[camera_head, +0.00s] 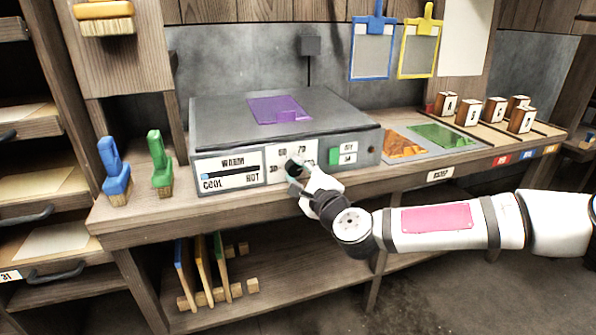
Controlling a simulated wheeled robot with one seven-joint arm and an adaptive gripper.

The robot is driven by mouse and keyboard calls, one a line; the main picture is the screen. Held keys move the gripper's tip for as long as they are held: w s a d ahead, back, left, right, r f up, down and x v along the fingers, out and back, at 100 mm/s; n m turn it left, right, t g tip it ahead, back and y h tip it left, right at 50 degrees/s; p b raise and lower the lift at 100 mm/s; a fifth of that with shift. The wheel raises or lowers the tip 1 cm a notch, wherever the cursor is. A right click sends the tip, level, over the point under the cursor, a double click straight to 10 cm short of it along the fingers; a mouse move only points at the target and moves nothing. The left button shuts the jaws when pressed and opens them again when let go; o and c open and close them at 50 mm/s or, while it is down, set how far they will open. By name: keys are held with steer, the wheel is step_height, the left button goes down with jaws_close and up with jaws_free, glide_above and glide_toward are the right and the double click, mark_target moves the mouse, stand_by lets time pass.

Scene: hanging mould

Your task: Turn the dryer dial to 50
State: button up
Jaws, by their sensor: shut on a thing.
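The dryer (222,131) is a wide grey box on the wooden bench, with a purple piece on its top. Its front has a white panel reading WARM, COOL and HOT (228,174) with a blue bar near COOL. To the right is a dial panel (305,150) with numbers around it; 50 and 70 show along the top and 30 at the left. My gripper (293,173) is at this panel, shut on the dark dial (297,170). The gripper covers most of the dial, so where it points cannot be told.
A green switch panel (343,153) sits right of the dial. Blue (115,168) and green (159,162) brushes stand left of the dryer. Orange (402,145) and green (443,136) sheets and several lettered wooden blocks (467,112) lie to the right. A lower shelf holds coloured boards (202,270).

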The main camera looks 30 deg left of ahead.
steer(key=n+p, duration=0.1)
steer(key=n, duration=0.4)
steer(key=shift+s+r+h, duration=0.1)
steer(key=shift+h, duration=0.3)
steer(key=n+b, duration=0.1)
steer(key=n, duration=0.4)
steer(key=shift+a+h, duration=0.1)
steer(key=shift+h, duration=0.3)
steer(key=n+b, duration=0.1)
steer(key=n, duration=0.1)
steer(key=n+t+b, duration=0.1)
steer(key=n+b, duration=0.1)
steer(key=n, duration=0.1)
steer(key=shift+s+f+h, duration=0.1)
steer(key=shift+f+h, duration=0.1)
steer(key=shift+h, duration=0.1)
steer(key=shift+n+t+h+b, duration=0.3)
steer(key=shift+n+b, duration=1.3)
steer(key=shift+n, duration=0.5)
steer(key=o, duration=1.2)
steer(key=shift+c, duration=0.2)
